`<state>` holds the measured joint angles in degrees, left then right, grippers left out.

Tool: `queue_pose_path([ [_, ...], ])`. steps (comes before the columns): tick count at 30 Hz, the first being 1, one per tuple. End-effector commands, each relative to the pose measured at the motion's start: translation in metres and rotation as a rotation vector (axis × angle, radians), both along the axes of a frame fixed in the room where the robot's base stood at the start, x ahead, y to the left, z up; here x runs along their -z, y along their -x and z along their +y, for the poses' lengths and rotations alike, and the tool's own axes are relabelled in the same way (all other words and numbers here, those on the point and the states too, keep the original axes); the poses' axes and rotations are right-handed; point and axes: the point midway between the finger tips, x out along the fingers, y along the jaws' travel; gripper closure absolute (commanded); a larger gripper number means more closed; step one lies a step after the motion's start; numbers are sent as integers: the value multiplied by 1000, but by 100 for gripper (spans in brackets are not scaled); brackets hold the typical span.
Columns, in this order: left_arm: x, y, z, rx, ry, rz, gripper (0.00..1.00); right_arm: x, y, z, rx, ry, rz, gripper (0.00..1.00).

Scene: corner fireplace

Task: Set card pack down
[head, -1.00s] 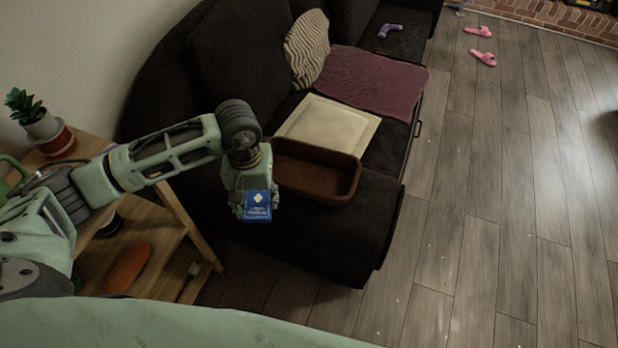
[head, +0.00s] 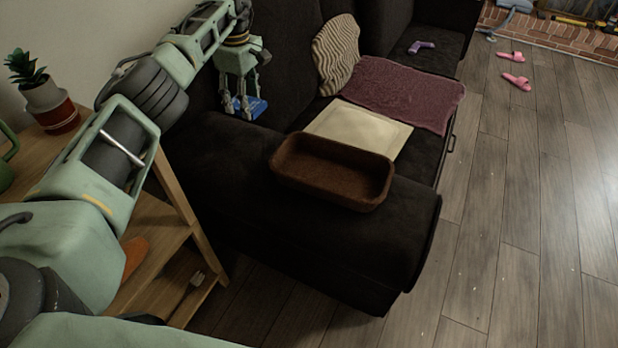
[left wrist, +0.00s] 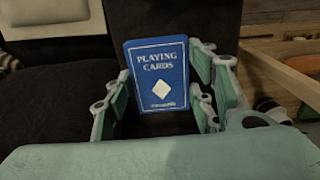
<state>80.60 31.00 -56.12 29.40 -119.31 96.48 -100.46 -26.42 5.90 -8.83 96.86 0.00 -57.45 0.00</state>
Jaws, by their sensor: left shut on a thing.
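The blue card pack (head: 250,106) is in my left gripper (head: 244,108), low over the dark sofa seat behind the near armrest in the head view. I cannot tell whether the pack touches the seat. In the left wrist view, the card pack (left wrist: 158,75) stands upright between the fingers of my left gripper (left wrist: 160,85), its "Playing Cards" face toward the camera. The fingers are shut on its sides. My right gripper is not in view.
A brown tray (head: 290,190) sits on the sofa armrest (head: 225,150). A cream cushion (head: 358,130), a maroon cloth (head: 405,92) and a striped pillow (head: 336,55) lie on the sofa. A wooden shelf (head: 170,200) with a potted plant (head: 40,95) stands at left. Floor at right is mostly clear.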

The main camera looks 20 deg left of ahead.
Motion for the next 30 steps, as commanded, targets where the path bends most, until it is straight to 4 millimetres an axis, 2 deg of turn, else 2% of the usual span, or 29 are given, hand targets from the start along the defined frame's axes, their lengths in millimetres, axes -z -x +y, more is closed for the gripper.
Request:
queue_pose_path([
  [5, 8, 10, -4, -2, 0, 1, 77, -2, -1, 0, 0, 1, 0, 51],
  [11, 21, 30, -14, -2, -1, 2, 77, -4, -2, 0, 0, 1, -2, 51],
  [24, 63, 91, -47, -1, -1, 3, 77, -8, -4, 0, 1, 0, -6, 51],
  [30, 70, 102, -54, -4, -1, 1, 77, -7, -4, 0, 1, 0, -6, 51],
])
